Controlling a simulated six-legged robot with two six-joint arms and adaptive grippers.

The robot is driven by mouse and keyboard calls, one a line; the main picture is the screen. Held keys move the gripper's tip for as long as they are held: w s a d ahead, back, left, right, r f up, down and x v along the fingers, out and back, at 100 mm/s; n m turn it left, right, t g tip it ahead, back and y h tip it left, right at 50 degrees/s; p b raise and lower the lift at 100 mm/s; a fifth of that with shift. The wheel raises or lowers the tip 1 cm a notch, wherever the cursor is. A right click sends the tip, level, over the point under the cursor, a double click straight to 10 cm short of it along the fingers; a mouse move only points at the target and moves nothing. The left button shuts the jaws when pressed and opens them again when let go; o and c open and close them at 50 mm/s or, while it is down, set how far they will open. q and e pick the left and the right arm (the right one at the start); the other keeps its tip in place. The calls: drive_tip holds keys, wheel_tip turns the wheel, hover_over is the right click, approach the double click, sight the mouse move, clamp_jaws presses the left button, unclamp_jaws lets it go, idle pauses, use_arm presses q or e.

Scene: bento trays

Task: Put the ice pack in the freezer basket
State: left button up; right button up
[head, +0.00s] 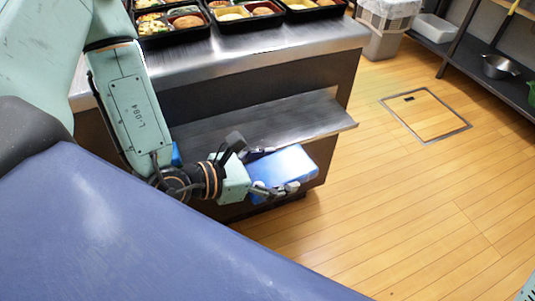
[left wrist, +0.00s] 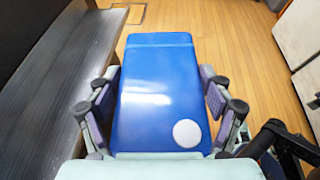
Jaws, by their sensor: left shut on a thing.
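A blue ice pack (head: 286,168) is held in my left gripper (head: 272,170) in the head view. It also fills the middle of the left wrist view (left wrist: 160,90), with a white round spot near its lower right corner. The fingers of my left gripper (left wrist: 160,100) press on both long sides of the pack. The pack is in front of the steel counter's lower shelf and above the floor. My right gripper is not in view; only a bit of teal shows at the bottom right corner of the head view. I cannot make out a freezer basket for certain.
A steel counter (head: 270,45) bears several black bento trays (head: 172,22). Its lower shelf (head: 262,120) juts out beside the pack. A pale bin (head: 388,14) stands behind. A dark rack (head: 475,62) with a metal pot (head: 498,66) is at right. The wooden floor between is clear.

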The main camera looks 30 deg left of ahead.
use_arm(q)
drive_tip(key=shift+s+d, duration=0.5)
